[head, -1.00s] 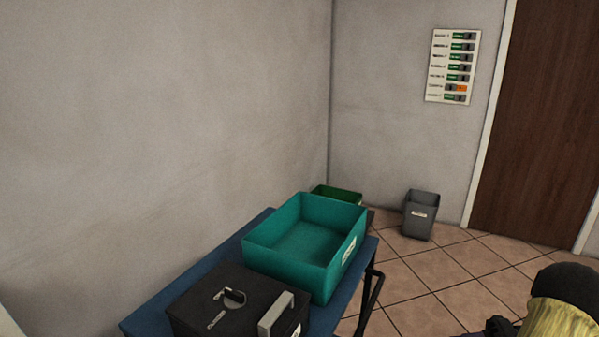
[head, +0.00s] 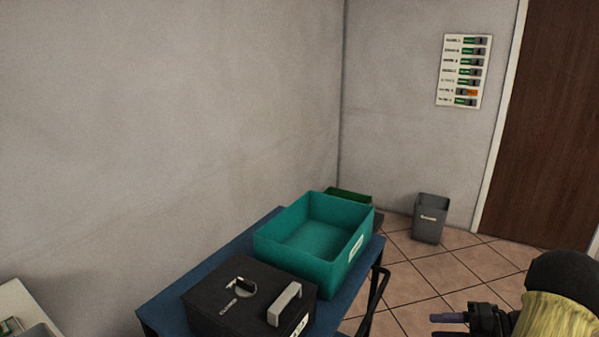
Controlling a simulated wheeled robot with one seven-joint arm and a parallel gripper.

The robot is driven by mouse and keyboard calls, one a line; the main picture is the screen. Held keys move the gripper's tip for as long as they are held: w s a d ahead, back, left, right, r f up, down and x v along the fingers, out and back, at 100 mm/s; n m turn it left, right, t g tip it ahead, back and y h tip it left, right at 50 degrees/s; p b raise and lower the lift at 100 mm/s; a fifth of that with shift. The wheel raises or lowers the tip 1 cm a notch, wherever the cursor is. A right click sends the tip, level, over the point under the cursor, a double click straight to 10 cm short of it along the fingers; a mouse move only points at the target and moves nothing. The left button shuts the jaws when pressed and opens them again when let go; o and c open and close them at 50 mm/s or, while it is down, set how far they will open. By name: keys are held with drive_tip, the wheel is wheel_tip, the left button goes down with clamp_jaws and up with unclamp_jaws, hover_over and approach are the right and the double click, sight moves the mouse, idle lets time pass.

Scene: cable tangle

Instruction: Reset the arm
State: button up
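My arm shows at the lower right, with a black rounded joint and a yellow section. My gripper (head: 462,318) is dark and partly cut off by the bottom edge. A thin purple piece sticks out to the left at its end; I cannot tell whether it is a held thing or part of the gripper. The finger opening does not show clearly. The gripper is to the right of the blue table, over the tiled floor in the picture.
A blue cart (head: 160,310) carries an open, empty teal bin (head: 312,240) and a black box (head: 235,300) with a grey handle. A green bin (head: 350,195) and a grey bin (head: 430,218) stand behind. A labelled panel (head: 463,70) hangs beside a brown door (head: 550,130).

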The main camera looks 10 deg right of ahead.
drive_tip(key=w+a+r+m+t+h, duration=0.3)
drive_tip(key=w+a+m+h, duration=0.15)
drive_tip(key=w+m, duration=0.25)
drive_tip(key=w+a+r+m+t+h, duration=0.2)
drive_tip(key=w+a+r+m+h, duration=0.15)
drive_tip(key=w+m+h, duration=0.3)
drive_tip(key=s+a+f+m+g+h, duration=0.15)
drive_tip(key=s+a+m+g, duration=0.35)
drive_tip(key=s+a+m, duration=0.55)
drive_tip(key=s+a+f+m+g, duration=0.2)
drive_tip(key=s+a+m+g, duration=0.4)
drive_tip(key=s, duration=0.7)
wheel_tip(320, 180, up, 22)
drive_tip(key=a+t+p, duration=0.1)
drive_tip(key=p, duration=2.2)
drive_tip(key=shift+w+r+n+t, duration=0.15)
drive_tip(key=shift+w+n+t, duration=0.15)
drive_tip(key=shift+w, duration=0.1)
drive_tip(key=shift+w+a, duration=0.1)
